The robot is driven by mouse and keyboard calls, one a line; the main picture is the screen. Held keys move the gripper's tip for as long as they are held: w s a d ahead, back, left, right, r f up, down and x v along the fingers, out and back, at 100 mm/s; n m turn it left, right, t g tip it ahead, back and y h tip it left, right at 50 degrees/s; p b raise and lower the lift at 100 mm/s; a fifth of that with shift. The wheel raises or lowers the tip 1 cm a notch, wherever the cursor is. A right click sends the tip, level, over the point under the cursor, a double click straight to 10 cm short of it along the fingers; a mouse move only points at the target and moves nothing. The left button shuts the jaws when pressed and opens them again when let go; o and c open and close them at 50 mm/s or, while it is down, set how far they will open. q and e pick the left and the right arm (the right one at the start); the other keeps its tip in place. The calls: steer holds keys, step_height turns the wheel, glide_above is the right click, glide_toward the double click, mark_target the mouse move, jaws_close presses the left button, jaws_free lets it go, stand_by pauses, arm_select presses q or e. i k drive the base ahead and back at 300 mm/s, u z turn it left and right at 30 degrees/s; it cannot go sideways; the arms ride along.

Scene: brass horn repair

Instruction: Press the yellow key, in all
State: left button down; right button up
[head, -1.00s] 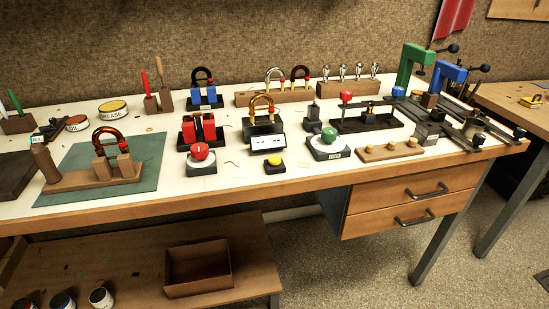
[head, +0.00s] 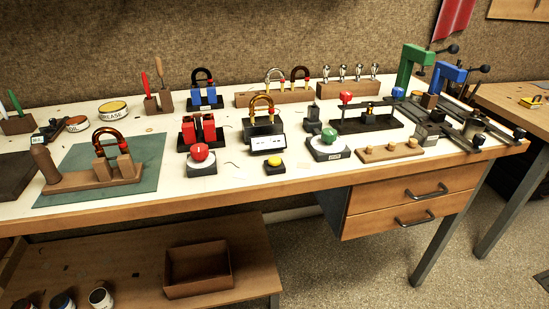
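The yellow key (head: 275,161) is a small yellow button on a dark square base near the front edge of the workbench, right of centre. It stands just in front of a small white display panel (head: 267,142). Nothing touches the key. Neither of my grippers shows in the head view.
A red ball on a grey base (head: 199,152) stands left of the key, and a green ball on a grey base (head: 329,135) stands to its right. A brass horn piece on a stand (head: 262,104) is behind the display. The wooden bench edge (head: 250,191) in front is clear.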

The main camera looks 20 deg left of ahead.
mark_target(273, 160)
steer(key=u, duration=1)
steer(key=i, duration=0.45)
steer(key=z, duration=1.6)
